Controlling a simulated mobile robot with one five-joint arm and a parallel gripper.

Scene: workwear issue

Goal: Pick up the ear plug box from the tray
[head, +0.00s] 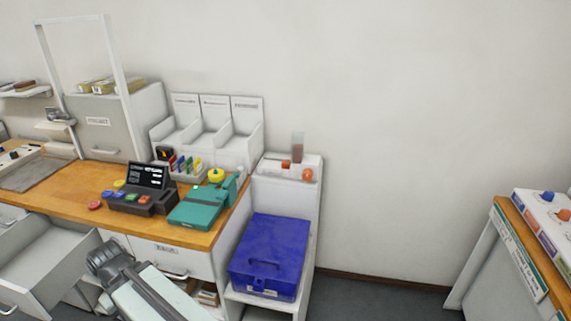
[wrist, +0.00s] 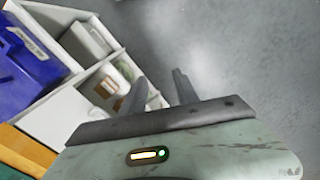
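My gripper (wrist: 159,80) shows in the wrist view with its two dark fingers apart and nothing between them. It points over grey floor beside a white shelf unit. In the head view my arm reaches in from the bottom left, and I cannot make out the gripper's fingers there. I cannot pick out an ear plug box for certain in either view. A small white stand top (head: 284,160) at the desk's right end holds a clear cylinder and small orange items, but I cannot tell whether it is the tray.
A blue case (head: 268,252) sits on a low white shelf right of the wooden desk (head: 75,187). An open drawer (head: 45,250) juts out at left. Another counter (head: 520,255) stands far right; floor between is clear.

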